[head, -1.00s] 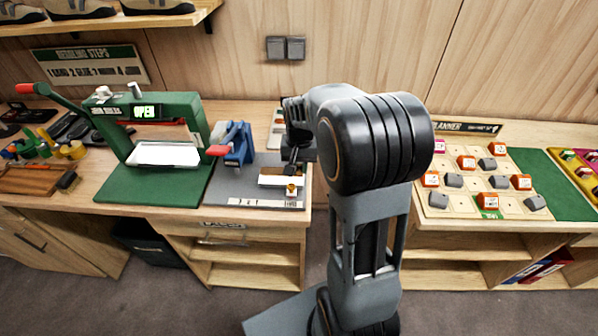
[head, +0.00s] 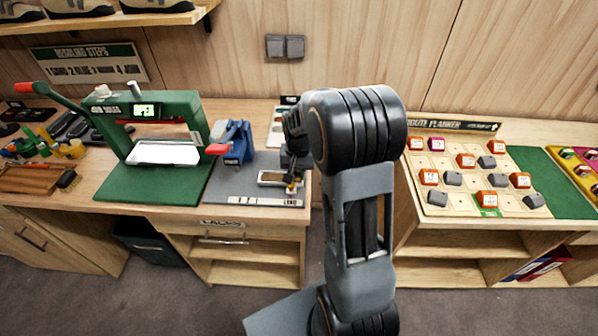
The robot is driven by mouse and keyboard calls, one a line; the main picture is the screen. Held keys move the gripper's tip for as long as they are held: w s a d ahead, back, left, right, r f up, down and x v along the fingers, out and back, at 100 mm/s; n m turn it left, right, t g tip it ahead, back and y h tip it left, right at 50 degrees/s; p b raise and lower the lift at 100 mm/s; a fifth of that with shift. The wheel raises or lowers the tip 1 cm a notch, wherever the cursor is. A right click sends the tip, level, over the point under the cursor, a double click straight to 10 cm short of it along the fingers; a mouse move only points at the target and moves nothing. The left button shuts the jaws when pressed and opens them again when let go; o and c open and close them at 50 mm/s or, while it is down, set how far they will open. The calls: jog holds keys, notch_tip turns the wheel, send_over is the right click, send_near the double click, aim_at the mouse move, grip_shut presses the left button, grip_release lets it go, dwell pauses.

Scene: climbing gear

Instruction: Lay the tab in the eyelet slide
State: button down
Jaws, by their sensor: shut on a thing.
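The eyelet slide (head: 268,184) is a small pale-rimmed tray with a brown inside, on the grey mat to the right of the blue eyelet press (head: 238,143). My gripper (head: 292,184) is low at the slide's right end. Its fingers are dark and small in the picture, shut on what I take to be the tab. A small yellow-orange bit (head: 291,189) shows at the fingertips; the rest of the held piece is hidden. I cannot tell whether it touches the slide.
A green press (head: 180,108) with a white plate stands left of the blue press. The grey mat (head: 225,185) is bare at its left. A planner board (head: 455,190) with blocks lies beyond my arm to the right. A shelf edge hangs at upper left.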

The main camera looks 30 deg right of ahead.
jog(key=c, duration=1.1)
grip_release()
jog(key=shift+f, duration=0.1)
jog(key=shift+o, duration=0.2)
notch_tip(320, 180, up, 12)
jog(key=f, duration=0.1)
jog(key=s+a+n+t, duration=0.2)
jog(key=s+a+n, duration=0.1)
jog(key=s, duration=0.5)
jog(key=s+a+r+n+t, duration=0.1)
jog(key=s+a+n+t, duration=0.1)
jog(key=s+a, duration=0.4)
jog(key=shift+s+r+n, duration=0.2)
jog(key=shift+s+n, duration=0.2)
jog(key=shift+s, duration=0.65)
